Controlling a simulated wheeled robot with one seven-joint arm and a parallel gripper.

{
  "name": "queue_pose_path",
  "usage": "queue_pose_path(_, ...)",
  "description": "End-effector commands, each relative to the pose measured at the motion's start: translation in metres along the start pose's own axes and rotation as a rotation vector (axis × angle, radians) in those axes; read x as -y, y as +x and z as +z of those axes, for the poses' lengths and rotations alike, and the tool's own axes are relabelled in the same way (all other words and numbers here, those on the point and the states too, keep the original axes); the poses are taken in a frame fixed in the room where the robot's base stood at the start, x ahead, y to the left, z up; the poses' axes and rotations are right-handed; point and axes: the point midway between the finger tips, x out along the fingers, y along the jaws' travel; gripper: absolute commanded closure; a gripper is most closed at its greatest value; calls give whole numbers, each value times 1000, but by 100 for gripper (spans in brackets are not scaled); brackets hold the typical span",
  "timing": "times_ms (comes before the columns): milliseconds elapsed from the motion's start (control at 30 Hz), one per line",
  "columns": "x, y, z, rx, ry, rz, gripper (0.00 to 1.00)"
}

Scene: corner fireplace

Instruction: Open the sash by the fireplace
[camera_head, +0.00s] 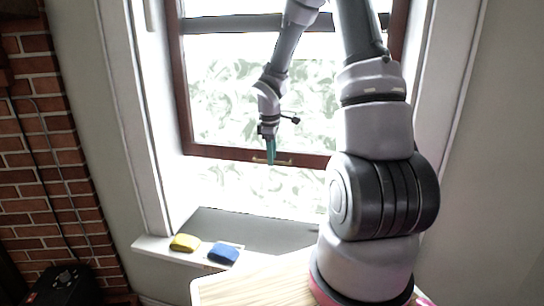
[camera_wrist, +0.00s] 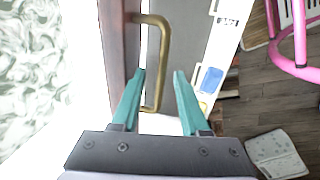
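The sash (camera_head: 258,153) is a brown-framed window pane above the sill. A bright gap with foliage shows below its bottom rail, so it stands partly raised. A brass bar handle (camera_head: 286,161) is on that rail; it also shows in the wrist view (camera_wrist: 164,60), beside the rail (camera_wrist: 114,45). My gripper (camera_head: 271,160) is at the handle, its teal fingers pointing down in the head view. In the wrist view my gripper (camera_wrist: 160,73) is open, and the handle's bar runs between the fingertips with space on both sides. I cannot tell their exact depth relation.
A yellow item (camera_head: 184,243) and a blue item (camera_head: 223,253) lie on the white sill (camera_head: 150,246), near a dark grey panel (camera_head: 240,226). The brick fireplace wall (camera_head: 40,150) is at left. A pink tubular object (camera_wrist: 295,66) stands at right in the wrist view.

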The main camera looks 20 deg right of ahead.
Motion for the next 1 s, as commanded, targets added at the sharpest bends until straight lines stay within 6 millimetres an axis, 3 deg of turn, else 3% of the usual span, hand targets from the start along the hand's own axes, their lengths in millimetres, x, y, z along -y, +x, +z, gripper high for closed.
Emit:
queue_pose_path(333,-1,-10,1,0,2,1,55)
queue_pose_path(700,-1,-82,0,-1,3,3,55)
queue_pose_path(1000,0,-107,0,0,1,0,55)
